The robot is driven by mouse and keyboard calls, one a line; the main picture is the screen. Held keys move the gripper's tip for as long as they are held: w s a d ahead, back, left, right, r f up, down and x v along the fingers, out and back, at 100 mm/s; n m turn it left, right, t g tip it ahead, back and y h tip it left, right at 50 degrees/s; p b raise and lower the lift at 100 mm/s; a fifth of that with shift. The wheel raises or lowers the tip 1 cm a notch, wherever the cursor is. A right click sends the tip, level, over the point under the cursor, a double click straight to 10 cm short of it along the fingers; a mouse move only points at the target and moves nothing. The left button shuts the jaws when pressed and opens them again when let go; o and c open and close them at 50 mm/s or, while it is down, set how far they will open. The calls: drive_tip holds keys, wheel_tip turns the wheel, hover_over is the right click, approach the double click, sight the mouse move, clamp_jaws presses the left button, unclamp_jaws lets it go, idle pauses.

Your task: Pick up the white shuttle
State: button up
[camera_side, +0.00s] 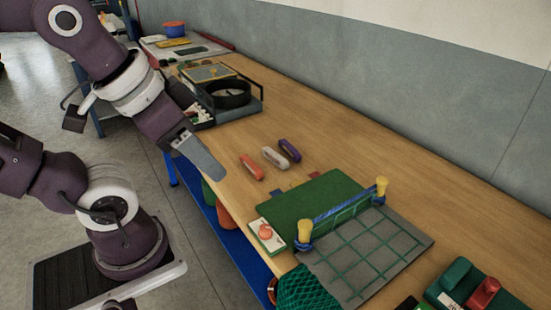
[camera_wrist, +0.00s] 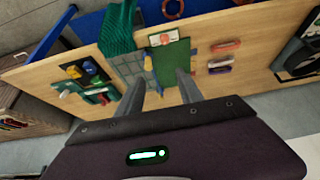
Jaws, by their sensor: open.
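The white shuttle (camera_side: 275,158) lies on the wooden bench between an orange shuttle (camera_side: 251,167) and a purple shuttle (camera_side: 290,150), with small gaps between them. In the wrist view the white shuttle (camera_wrist: 220,62) is right of my fingers, between the orange shuttle (camera_wrist: 226,46) and the purple shuttle (camera_wrist: 220,71). My gripper (camera_side: 212,168) is left of the shuttles in the side view, apart from them and above the bench's near edge. In the wrist view my gripper (camera_wrist: 160,75) has its two fingers spread, with nothing held between them.
A green mat (camera_side: 310,205) and a grey board with a green net grid (camera_side: 365,257) lie at the bench's near end. Two yellow-topped posts (camera_side: 305,232) carry a blue bar. A black rack (camera_side: 230,95) stands farther back.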

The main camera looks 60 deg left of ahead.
drive_tip(key=w+a+r+n+g, duration=0.1)
drive_tip(key=w+a+r+n, duration=0.15)
drive_tip(key=w, duration=0.45)
drive_tip(key=n+g, duration=0.5)
drive_tip(key=n, duration=1.1)
hover_over(269, 150)
drive_tip(key=f, duration=1.4)
drive_tip(key=a+f, duration=0.1)
drive_tip(key=f, duration=0.6)
drive_tip(key=shift+w, duration=0.25)
drive_tip(key=shift+n, duration=0.25)
drive_tip(key=f, duration=0.4)
drive_tip(key=d+f, duration=0.1)
drive_tip(key=f, duration=0.2)
drive_tip(key=shift+s, duration=0.15)
clamp_jaws()
